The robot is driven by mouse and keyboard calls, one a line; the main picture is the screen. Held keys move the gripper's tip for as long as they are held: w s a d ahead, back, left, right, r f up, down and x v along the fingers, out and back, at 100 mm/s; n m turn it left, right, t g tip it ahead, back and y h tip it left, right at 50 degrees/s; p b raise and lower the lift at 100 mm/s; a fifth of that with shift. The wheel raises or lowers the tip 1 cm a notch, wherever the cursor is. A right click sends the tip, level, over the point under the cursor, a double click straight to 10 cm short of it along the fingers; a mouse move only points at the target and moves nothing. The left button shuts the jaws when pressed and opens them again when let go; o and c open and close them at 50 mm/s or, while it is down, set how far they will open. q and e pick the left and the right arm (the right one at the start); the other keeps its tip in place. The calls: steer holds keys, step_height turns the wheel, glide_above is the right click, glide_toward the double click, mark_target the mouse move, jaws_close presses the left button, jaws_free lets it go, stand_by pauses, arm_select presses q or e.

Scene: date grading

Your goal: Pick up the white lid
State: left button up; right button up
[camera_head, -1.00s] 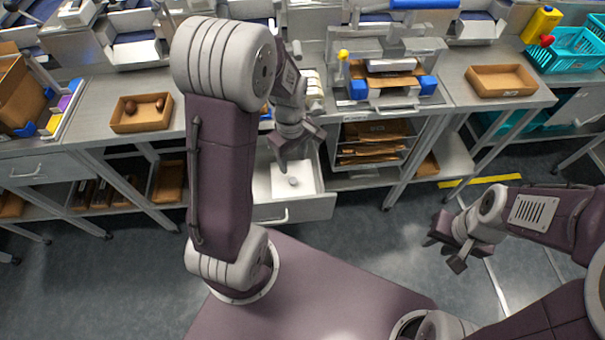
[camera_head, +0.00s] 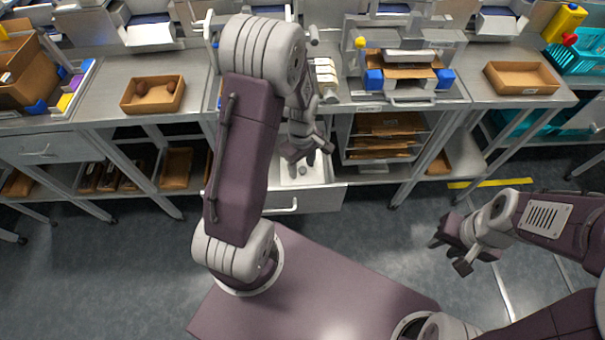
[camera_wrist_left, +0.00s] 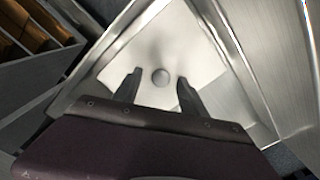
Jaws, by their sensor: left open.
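The white lid (camera_wrist_left: 177,45) lies flat in an open metal drawer (camera_wrist_left: 228,50) under the bench, and a round grey knob (camera_wrist_left: 161,77) stands at its middle. In the head view the lid (camera_head: 290,182) shows partly, below my left gripper (camera_head: 308,158), whose arm hides some of the drawer. My left gripper is open over the lid; in the left wrist view its fingers (camera_wrist_left: 158,88) are apart on either side of the knob, with nothing held. My right gripper (camera_head: 450,252) is out over the floor at the right, away from the drawer; its jaw opening is unclear.
A shelf rack of brown packets (camera_head: 385,140) stands right of the drawer. On the bench are a tray with dates (camera_head: 153,95), a press-like device with blue blocks (camera_head: 408,75) and an empty brown tray (camera_head: 522,78). The drawer walls surround the lid closely.

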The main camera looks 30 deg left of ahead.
arm_select(q)
steer(key=shift+r, duration=0.1)
steer(key=shift+s, duration=0.1)
steer(key=c, duration=0.4)
jaws_close()
step_height(320, 180, up, 28)
steer(key=p, duration=0.7)
